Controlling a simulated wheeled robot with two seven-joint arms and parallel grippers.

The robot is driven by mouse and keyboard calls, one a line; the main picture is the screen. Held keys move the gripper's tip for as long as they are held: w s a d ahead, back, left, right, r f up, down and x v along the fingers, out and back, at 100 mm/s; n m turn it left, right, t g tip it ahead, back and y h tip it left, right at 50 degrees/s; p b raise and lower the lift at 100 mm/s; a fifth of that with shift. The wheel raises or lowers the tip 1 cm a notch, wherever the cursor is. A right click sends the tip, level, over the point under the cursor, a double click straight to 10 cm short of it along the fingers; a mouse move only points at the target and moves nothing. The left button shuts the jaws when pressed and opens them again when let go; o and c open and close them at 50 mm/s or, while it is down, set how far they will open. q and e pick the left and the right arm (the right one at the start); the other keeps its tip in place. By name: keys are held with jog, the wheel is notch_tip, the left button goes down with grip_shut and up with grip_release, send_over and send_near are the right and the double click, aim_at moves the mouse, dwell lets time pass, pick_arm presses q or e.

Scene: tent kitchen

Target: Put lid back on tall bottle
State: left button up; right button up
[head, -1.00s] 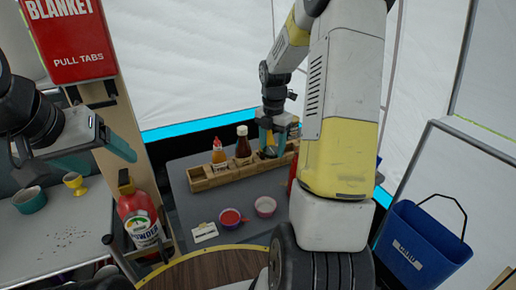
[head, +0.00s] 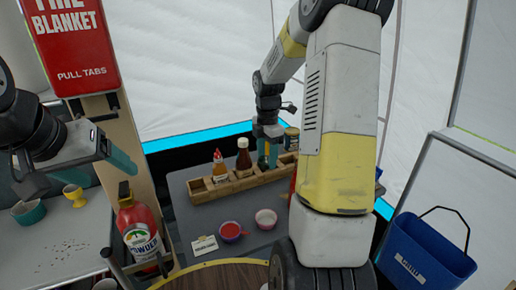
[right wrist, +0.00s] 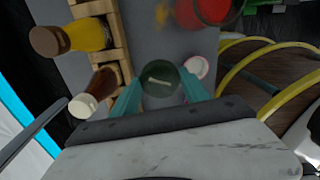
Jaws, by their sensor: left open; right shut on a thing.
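My right gripper (head: 267,163) points down over the right part of a wooden condiment crate (head: 203,196). It is shut on a dark green round thing (right wrist: 162,82), seen between its teal fingers in the right wrist view. I cannot tell if this is a lid or a bottle top. The brown bottle also shows left of the fingers in the right wrist view (right wrist: 99,86). My left gripper (head: 122,160) is open and empty, above the left counter.
A red bowl (head: 231,230), a pale bowl (head: 266,217) and a small card (head: 203,246) lie in front of the crate. A fire extinguisher (head: 138,230) stands left of this table. A blue bin (head: 425,250) is at right. My right arm hides the table's right side.

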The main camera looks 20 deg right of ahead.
jog(key=w+a+f+m, duration=0.1)
jog(key=a+f+m, duration=0.2)
jog(key=a+m, duration=0.6)
jog(key=m, duration=1.1)
jog(key=shift+w+m, duration=0.35)
jog(key=shift+m, duration=0.05)
jog(key=shift+a, duration=0.1)
